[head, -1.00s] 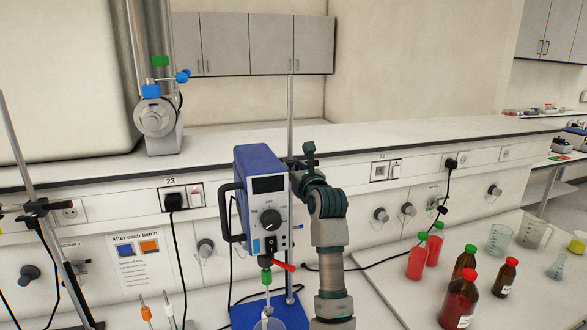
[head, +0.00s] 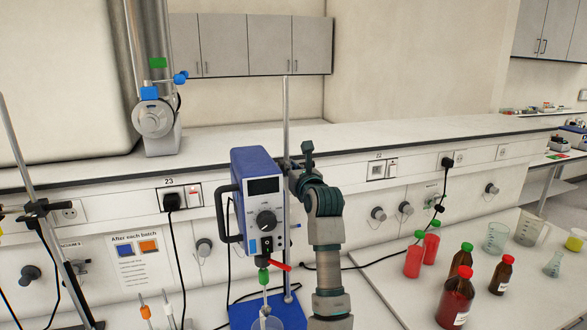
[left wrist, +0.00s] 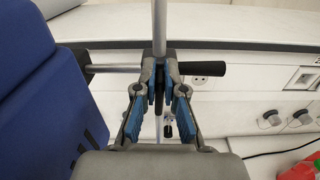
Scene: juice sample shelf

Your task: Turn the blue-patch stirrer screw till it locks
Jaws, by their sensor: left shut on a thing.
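The stirrer is a blue box (head: 252,160) with a front dial, beside an upright metal rod (head: 287,110). Its blue side also fills the left of the left wrist view (left wrist: 35,95). My left gripper (head: 298,180) is at the rod, just right of the stirrer. In the left wrist view my left gripper (left wrist: 159,82) has its fingertips closed around a small dark piece, the stirrer screw (left wrist: 159,88), in front of the rod. The fingers hide most of the screw, and I cannot make out a blue patch on it. My right gripper is not in view.
A horizontal bar with a black end (left wrist: 205,70) crosses behind my fingers. A red lever (head: 281,266) and a beaker (head: 267,322) are below the stirrer. Red bottles (head: 456,302) and beakers (head: 496,237) stand at the right. A clamp stand (head: 38,207) is at the left.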

